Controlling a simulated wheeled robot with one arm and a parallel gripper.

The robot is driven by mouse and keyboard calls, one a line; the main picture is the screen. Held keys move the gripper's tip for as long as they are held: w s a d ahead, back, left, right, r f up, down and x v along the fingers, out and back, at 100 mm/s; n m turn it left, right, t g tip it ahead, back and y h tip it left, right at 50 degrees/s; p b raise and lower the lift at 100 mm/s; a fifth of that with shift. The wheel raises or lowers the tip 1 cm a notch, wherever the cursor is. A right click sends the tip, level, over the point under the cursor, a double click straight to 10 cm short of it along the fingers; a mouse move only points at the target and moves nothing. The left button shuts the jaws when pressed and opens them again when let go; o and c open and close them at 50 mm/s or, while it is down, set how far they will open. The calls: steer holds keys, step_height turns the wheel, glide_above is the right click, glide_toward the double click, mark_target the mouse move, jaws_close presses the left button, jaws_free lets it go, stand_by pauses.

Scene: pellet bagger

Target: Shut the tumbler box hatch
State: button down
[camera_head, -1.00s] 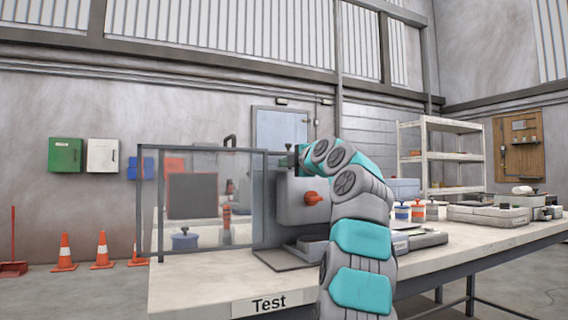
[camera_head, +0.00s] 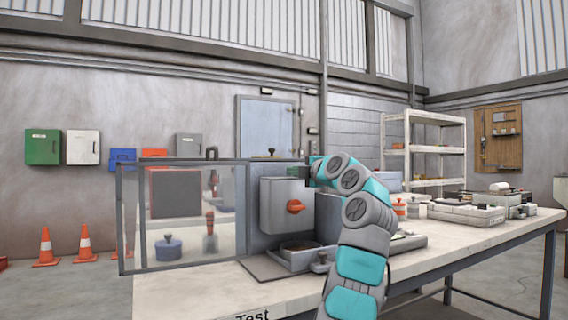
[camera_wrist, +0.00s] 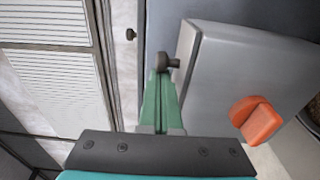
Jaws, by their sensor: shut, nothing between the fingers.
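A clear, dark-framed panel (camera_head: 180,240) stands at the left of the bench, beside a grey box (camera_head: 272,190) with an orange-red turn handle (camera_head: 295,206). I take the framed panel for the hatch, but cannot tell surely how it joins the box. My gripper (camera_head: 312,168) is at the upper right of the grey box, partly hidden by my arm. In the wrist view my green fingers (camera_wrist: 160,76) are shut and empty. Their tips are by a small dark knob (camera_wrist: 168,62) at the grey box's edge; contact is unclear. The orange handle (camera_wrist: 256,120) is to their right.
Blue (camera_head: 168,248) and red-topped (camera_head: 210,236) items show through the clear panel. The front bench top (camera_head: 200,295) is clear.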

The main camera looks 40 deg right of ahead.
steer(key=shift+d, duration=0.1)
stand_by(0.3)
steer(key=shift+a+f, duration=0.1)
steer(key=shift+a, duration=0.1)
steer(key=a, duration=0.1)
steer(key=w+a+b, duration=0.2)
steer(key=shift+a+f, duration=0.1)
steer(key=shift+a, duration=0.15)
steer(key=s+a+b, duration=0.1)
steer(key=s, duration=0.9)
steer(key=shift+a+b, duration=0.15)
steer(key=shift+b, duration=0.25)
steer(key=shift+s, duration=0.1)
